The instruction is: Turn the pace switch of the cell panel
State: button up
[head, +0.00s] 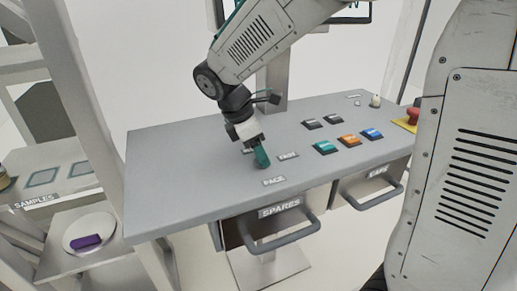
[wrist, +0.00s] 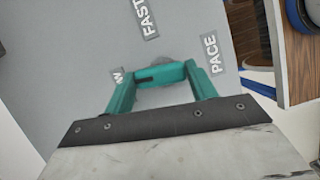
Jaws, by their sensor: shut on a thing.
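The cell panel (head: 190,180) is a grey sloped desk. My gripper (head: 261,157), with teal fingers, reaches down onto it just behind the PACE label (head: 274,181). The FAST label (head: 287,156) lies to its right. In the wrist view the fingers of my gripper (wrist: 165,73) are shut on the pace switch (wrist: 173,59), whose grey rounded part shows past the fingertips. The fingers hide most of the switch, so its pointing direction cannot be told. The PACE label (wrist: 212,54) and FAST label (wrist: 148,18) are clear there; the third label (wrist: 117,77) is partly covered.
Green (head: 325,147), orange (head: 349,140) and blue (head: 372,134) buttons stand to the right on the panel, with a red stop knob (head: 413,114) beyond. Drawer handles (head: 282,238) jut out at the front. A shelf (head: 60,190) with samples stands at left.

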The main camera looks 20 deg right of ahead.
jog(key=m, duration=0.2)
jog(key=m+g, duration=0.1)
jog(key=m, duration=0.1)
jog(key=shift+w+d+g+y, duration=0.15)
jog(key=shift+g+y, duration=0.15)
jog(key=shift+y, duration=0.1)
jog(key=m+g+y, duration=0.1)
jog(key=m, duration=0.3)
jog(key=shift+d, duration=0.1)
jog(key=m+g+y, duration=0.1)
jog(key=m, duration=0.3)
jog(key=shift+d+m, duration=0.15)
jog(key=shift+m, duration=0.15)
jog(key=shift+d+m+y, duration=0.1)
jog(key=shift+m+y, duration=0.8)
jog(key=shift+m, duration=0.9)
jog(key=o, duration=1)
